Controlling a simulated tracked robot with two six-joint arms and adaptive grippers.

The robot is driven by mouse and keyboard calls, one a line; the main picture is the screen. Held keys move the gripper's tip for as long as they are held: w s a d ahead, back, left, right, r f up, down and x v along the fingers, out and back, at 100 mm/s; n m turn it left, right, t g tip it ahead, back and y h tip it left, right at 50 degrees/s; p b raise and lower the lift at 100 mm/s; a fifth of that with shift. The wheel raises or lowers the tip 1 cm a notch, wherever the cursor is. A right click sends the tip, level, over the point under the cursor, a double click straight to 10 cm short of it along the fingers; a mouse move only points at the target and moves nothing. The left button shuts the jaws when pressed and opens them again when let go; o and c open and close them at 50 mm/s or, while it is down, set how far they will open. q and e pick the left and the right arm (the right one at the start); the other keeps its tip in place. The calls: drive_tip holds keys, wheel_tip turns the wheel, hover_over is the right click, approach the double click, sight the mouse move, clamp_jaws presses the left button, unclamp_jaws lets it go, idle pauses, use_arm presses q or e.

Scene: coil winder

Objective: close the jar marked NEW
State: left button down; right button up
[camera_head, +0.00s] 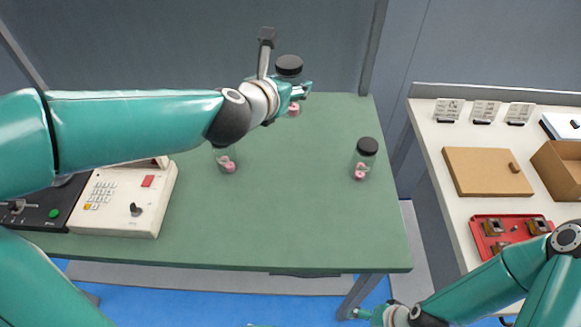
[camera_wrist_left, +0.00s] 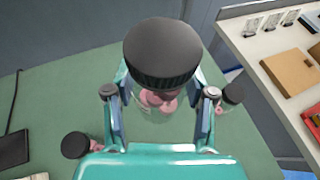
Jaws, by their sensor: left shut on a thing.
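My left gripper (camera_head: 301,91) is shut around a clear jar (camera_head: 293,108) at the back of the green table. The jar holds pink pieces, and a black lid (camera_head: 289,66) is at its top, above the fingers. In the left wrist view that lid (camera_wrist_left: 163,53) hides the fingertips; I cannot tell whether it is fully seated. A second jar (camera_head: 226,160) is partly behind my left arm; its black lid shows in the wrist view (camera_wrist_left: 76,145). A third jar (camera_head: 363,165) stands lidded at the right. No NEW marking is readable. My right gripper (camera_head: 360,313) is low at the front, its fingers unclear.
A cream keypad unit (camera_head: 128,200) stands at the table's left. A side bench on the right holds label cards (camera_head: 485,112), a brown board (camera_head: 480,170), a cardboard box (camera_head: 560,165) and a red tray (camera_head: 480,232). The green table's front middle (camera_head: 290,225) is clear.

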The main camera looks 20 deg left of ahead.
sight(290, 113)
use_arm(q)
wheel_tip(290, 113, down, 7)
drive_tip(key=b, duration=0.4)
drive_tip(key=shift+d, duration=0.1)
wheel_tip(290, 113, down, 9)
drive_tip(key=b, duration=0.3)
drive_tip(key=shift+r, duration=0.15)
drive_tip(key=shift+f+b, duration=0.35)
drive_tip(key=shift+f, duration=1.8)
